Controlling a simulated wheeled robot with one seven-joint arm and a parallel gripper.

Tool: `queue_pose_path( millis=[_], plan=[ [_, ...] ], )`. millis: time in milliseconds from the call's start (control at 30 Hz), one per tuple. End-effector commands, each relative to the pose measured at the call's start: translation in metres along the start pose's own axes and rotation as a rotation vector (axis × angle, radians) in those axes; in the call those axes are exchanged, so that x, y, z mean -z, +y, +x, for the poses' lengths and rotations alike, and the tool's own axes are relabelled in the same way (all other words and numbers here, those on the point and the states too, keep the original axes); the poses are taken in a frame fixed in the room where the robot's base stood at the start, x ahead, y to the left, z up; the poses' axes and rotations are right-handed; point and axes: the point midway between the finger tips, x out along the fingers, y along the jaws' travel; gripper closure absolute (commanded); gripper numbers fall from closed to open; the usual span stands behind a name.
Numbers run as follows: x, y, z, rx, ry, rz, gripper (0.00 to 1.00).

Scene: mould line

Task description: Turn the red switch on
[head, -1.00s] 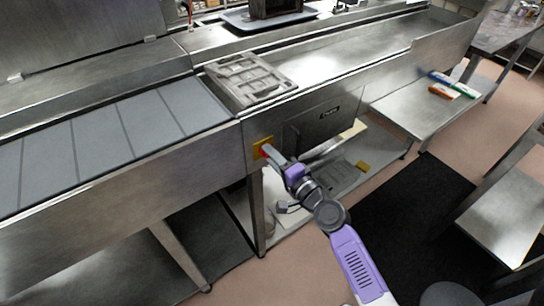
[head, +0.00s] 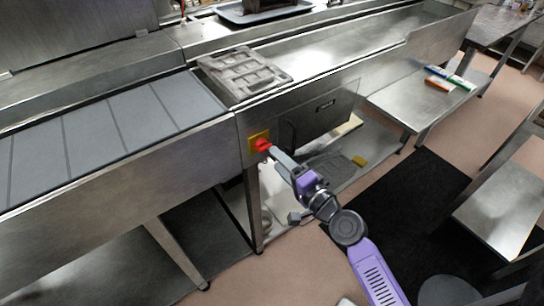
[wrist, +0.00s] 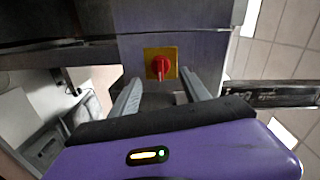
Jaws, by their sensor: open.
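The red switch (head: 262,144) is a rotary knob on a yellow plate (head: 254,147), fixed to the front of the steel line. In the wrist view the red switch (wrist: 161,65) sits centred on its yellow plate (wrist: 149,53), with its handle pointing roughly up and down. My gripper (head: 271,151) is close in front of the switch at its lower right. In the wrist view my gripper (wrist: 162,78) is open, one finger on each side below the knob. I cannot tell whether a finger touches it.
A conveyor belt (head: 95,137) runs left of the switch, and a grey mould (head: 243,74) lies on the line above it. A dark panel (head: 318,117) is to its right. A lower steel table (head: 412,104) and a black floor mat (head: 400,205) are further right.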

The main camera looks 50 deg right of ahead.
Motion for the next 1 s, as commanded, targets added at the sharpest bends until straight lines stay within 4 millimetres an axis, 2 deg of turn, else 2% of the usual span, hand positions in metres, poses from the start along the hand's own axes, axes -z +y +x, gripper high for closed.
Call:
queue_pose_path(
  millis=[100, 233, 867, 1000],
  plan=[
    [0.0, 0.002, -0.014, 0.0, 0.0, 0.0, 0.45],
    [0.0, 0.001, -0.021, 0.0, 0.0, 0.001, 0.45],
    [0.0, 0.0, -0.021, 0.0, 0.0, -0.002, 0.45],
    [0.01, -0.005, -0.022, 0.007, 0.042, -0.096, 0.45]
  ],
)
